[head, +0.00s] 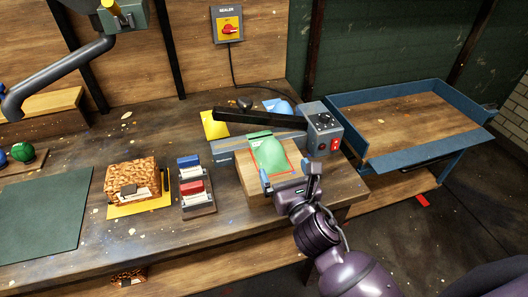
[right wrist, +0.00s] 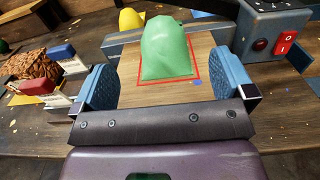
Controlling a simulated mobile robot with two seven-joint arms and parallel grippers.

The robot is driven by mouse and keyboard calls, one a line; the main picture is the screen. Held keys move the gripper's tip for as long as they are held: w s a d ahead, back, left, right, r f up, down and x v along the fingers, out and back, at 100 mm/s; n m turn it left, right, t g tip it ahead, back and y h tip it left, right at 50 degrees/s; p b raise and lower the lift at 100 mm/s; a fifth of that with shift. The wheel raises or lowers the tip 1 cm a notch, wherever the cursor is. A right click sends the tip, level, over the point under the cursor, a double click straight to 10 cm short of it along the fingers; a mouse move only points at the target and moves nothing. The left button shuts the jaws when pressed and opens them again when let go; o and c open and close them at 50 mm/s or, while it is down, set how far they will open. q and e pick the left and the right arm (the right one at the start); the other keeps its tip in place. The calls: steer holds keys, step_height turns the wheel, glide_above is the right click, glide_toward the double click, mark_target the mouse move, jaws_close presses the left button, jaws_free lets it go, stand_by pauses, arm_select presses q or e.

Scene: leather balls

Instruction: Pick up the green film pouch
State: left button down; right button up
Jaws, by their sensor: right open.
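The green film pouch (head: 271,155) lies on a wooden block (head: 254,187) inside a red outline, in front of the sealer's long black bar (head: 262,121). My right gripper (head: 288,176) is open at the front edge of the pouch. In the right wrist view the pouch (right wrist: 166,48) stands out as a rounded bulge beyond and between the two blue finger pads, and neither pad appears to touch it. My left gripper is not in view.
The sealer's grey box (head: 322,130) with a red switch stands close right of the block. A stamp rack (head: 197,190) and a brown patterned box (head: 132,183) are to the left. A blue-edged tray table (head: 400,122) stands at the right. A green mat (head: 40,215) is bare.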

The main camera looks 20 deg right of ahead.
mark_target(275, 153)
steer(key=w, duration=0.4)
steer(key=shift+w, duration=0.3)
steer(key=shift+w+a+f, duration=0.1)
steer(key=shift+w+f, duration=0.1)
steer(key=shift+w, duration=1.1)
steer(key=shift+w+a+f, duration=0.1)
steer(key=shift+w+f, duration=0.1)
steer(key=shift+w, duration=1.05)
steer(key=shift+c, duration=0.2)
steer(key=c, duration=1)
steer(key=shift+c, duration=0.9)
steer(key=shift+r, duration=0.15)
